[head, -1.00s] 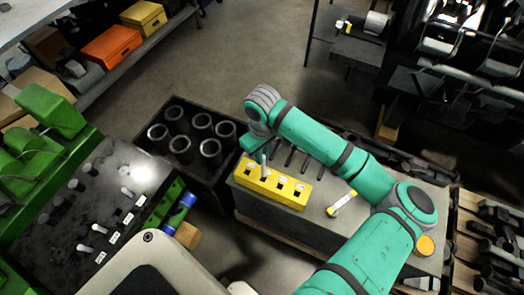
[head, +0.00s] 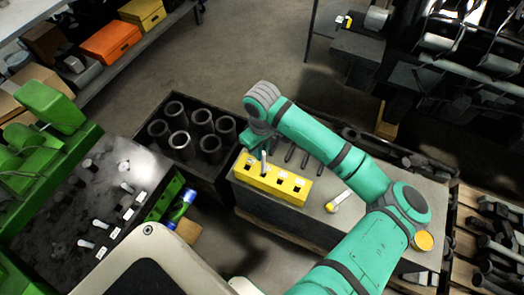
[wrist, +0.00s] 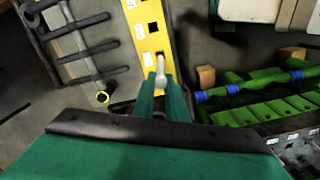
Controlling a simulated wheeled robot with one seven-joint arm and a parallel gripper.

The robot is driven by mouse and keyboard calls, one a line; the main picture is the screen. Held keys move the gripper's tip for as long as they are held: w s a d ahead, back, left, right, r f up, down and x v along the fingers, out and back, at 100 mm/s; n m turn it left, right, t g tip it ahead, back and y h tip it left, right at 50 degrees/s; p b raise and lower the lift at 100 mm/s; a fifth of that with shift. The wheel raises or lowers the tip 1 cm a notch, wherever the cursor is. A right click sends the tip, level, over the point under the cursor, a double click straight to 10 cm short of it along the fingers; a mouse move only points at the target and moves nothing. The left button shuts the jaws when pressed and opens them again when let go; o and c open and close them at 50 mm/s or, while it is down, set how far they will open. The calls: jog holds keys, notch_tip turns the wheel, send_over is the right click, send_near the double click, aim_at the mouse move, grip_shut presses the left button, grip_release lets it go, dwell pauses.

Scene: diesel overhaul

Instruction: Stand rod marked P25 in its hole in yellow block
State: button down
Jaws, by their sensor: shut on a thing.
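The yellow block (head: 285,187) lies on the grey bench top, with a row of square holes and white labels along its upper face. It also shows in the wrist view (wrist: 147,32). My gripper (wrist: 161,84) is shut on a pale metal rod (wrist: 160,66), which shows upright at the left part of the block in the head view (head: 264,157). The rod's lower end meets the block near its second hole from the left. I cannot tell how deep it sits. No P25 mark is readable on it.
A yellow-ended tool (head: 338,202) and several dark rods lie on the bench near the block.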

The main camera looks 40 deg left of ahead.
aim_at(262, 166)
jog(key=shift+f, duration=5.1)
jog(key=c, duration=1.7)
grip_release()
